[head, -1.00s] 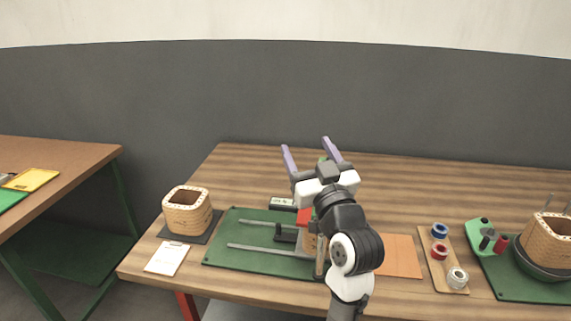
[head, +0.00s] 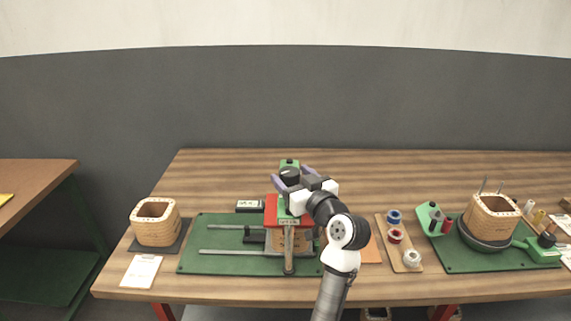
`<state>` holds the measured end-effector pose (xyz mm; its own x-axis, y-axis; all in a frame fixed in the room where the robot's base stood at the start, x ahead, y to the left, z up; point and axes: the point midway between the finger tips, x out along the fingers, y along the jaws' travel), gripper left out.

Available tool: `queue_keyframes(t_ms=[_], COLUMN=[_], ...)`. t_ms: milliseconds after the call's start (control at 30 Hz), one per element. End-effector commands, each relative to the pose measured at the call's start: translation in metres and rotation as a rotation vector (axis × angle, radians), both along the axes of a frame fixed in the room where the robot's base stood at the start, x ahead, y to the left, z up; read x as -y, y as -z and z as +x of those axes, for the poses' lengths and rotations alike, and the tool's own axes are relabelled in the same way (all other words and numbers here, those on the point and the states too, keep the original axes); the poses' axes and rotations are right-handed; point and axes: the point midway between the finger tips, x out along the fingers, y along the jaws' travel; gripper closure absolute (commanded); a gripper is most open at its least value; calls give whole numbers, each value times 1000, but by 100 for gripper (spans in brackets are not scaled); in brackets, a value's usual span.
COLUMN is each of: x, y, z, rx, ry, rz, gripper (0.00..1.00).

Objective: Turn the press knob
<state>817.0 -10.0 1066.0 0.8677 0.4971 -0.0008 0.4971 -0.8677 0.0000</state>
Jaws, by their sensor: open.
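The press (head: 280,212) stands on a green base plate (head: 200,262) with two grey rails, and has a red top part and a green column. A tan wooden coil block (head: 291,241) sits in the press, partly hidden by the upright handle bar (head: 288,250) in front.
A wooden coil box (head: 155,228) and a clipboard (head: 142,271) lie at the left. A small display box (head: 249,206) is behind the plate. At the right are a spool tray (head: 409,262) and another coil in a dark bowl (head: 484,243). The table's back is clear.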

Motion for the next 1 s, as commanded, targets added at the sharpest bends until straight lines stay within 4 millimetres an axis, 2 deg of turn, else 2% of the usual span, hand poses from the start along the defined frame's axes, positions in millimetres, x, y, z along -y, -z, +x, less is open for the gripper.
queue_keyframes(t_ms=[100,233,600,933,1000], x=[-10,-16,-19,-19,-19], y=[-3,-1,0,0,0], z=[17,27,32,32,32], rx=[0,0,0,0,0], ry=[-2,-1,0,0,0], rz=[1,1,-1,0,0], gripper=[32,32,32,74,76])
